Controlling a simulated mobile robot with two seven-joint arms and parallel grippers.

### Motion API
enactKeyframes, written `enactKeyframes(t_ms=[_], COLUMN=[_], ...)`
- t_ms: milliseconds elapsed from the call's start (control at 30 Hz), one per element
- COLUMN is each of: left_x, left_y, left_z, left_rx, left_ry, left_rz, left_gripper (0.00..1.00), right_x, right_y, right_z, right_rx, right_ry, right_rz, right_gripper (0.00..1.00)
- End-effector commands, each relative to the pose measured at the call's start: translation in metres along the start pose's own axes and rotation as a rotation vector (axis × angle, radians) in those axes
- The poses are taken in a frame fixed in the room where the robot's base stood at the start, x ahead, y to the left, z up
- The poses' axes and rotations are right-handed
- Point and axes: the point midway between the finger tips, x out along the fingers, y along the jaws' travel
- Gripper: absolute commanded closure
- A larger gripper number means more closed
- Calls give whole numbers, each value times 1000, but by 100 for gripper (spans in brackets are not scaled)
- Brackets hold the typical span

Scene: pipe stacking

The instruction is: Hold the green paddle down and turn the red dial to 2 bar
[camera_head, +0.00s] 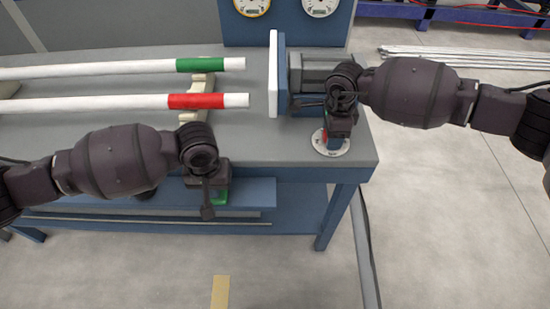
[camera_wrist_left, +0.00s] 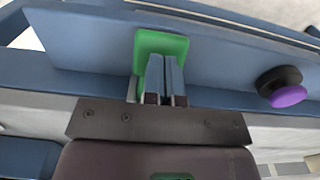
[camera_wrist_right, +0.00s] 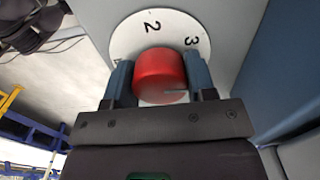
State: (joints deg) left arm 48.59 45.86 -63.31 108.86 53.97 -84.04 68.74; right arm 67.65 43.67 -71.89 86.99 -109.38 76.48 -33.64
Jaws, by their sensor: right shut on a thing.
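The green paddle (camera_wrist_left: 160,45) is on the blue front of the bench and shows in the left wrist view. Part of it shows in the head view (camera_head: 221,197) beside my left gripper (camera_head: 208,211). That gripper's fingers (camera_wrist_left: 165,80) are shut together right in front of the paddle; whether they touch it I cannot tell. The red dial (camera_wrist_right: 160,75) sits on a round white plate (camera_wrist_right: 123,40) marked 2 and 3. My right gripper (camera_wrist_right: 160,82) is shut on the dial, one finger on each side. In the head view the right arm mostly hides the dial.
Two white pipes, one with a green band (camera_head: 200,65) and one with a red band (camera_head: 197,101), lie on the bench top. Two gauges (camera_head: 252,5) stand on a blue panel behind. A purple knob (camera_wrist_left: 289,96) is right of the paddle.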

Motion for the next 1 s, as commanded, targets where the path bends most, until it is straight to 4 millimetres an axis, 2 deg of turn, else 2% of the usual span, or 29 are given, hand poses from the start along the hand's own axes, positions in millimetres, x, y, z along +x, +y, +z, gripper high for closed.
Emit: enactKeyframes(t_ms=[167,467,833,1000], left_x=[5,7,8,9], left_y=[-1,-1,-1,-1], left_z=[1,2,3,3], left_rx=[-3,-3,-3,-3], left_ry=[-6,-8,-11,-12], left_rz=[-3,-3,-4,-4], left_gripper=[100,100,100,100], right_x=[-1,-1,0,1], right_y=[0,0,1,1], right_z=[1,2,2,2], right_rx=[-38,-280,-310,-426], right_ry=[-1,-3,-4,-4], right_rz=[2,2,4,5], right_gripper=[68,68,68,68])
